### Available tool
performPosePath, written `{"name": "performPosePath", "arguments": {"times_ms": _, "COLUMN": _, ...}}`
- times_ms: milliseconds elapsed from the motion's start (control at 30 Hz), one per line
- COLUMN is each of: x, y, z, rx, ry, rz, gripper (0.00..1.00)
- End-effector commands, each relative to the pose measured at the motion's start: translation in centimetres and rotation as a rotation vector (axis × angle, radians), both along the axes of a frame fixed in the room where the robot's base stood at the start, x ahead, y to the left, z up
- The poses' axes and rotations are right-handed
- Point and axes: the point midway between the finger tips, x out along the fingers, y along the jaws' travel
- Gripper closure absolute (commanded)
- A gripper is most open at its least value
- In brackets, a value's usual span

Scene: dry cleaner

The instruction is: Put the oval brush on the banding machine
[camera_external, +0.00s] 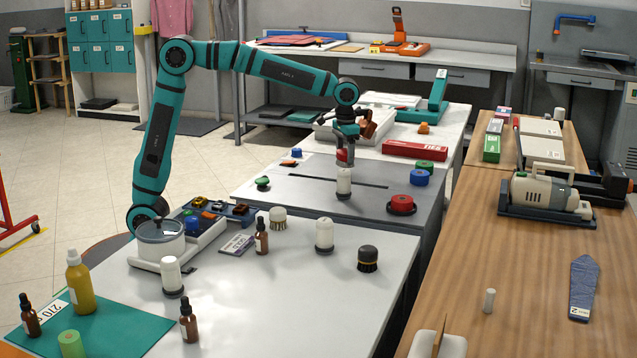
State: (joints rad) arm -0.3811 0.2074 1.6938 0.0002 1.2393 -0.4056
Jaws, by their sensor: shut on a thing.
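My gripper (345,160) points straight down over the grey flat top of the banding machine (300,172), which has a long dark slot. It is shut on a white upright piece with a dark base, which I take to be the oval brush (344,181). The fingers are at the brush's top end. Its base is at or just above the grey top by the slot; I cannot tell whether it touches. Two similar white pieces with dark bases (324,235) (171,275) stand on the near table.
A cream brush (278,219), a black brush (368,259) and brown bottles stand on the near white table (270,310). A long red box (415,150) lies behind.

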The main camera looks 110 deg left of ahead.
Motion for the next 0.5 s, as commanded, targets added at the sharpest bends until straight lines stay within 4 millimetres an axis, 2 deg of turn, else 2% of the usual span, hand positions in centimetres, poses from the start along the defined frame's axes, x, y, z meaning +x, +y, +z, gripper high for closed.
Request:
{"name": "performPosePath", "arguments": {"times_ms": 100, "x": 0.0, "y": 0.0, "z": -1.7, "rx": -0.001, "ry": 0.002, "rz": 0.000, "gripper": 0.63}}
{"name": "performPosePath", "arguments": {"times_ms": 200, "x": 0.0, "y": 0.0, "z": -2.5, "rx": 0.000, "ry": 0.001, "rz": 0.000, "gripper": 0.63}}
{"name": "performPosePath", "arguments": {"times_ms": 500, "x": 0.0, "y": 0.0, "z": -2.7, "rx": 0.000, "ry": 0.000, "rz": 0.000, "gripper": 0.63}}
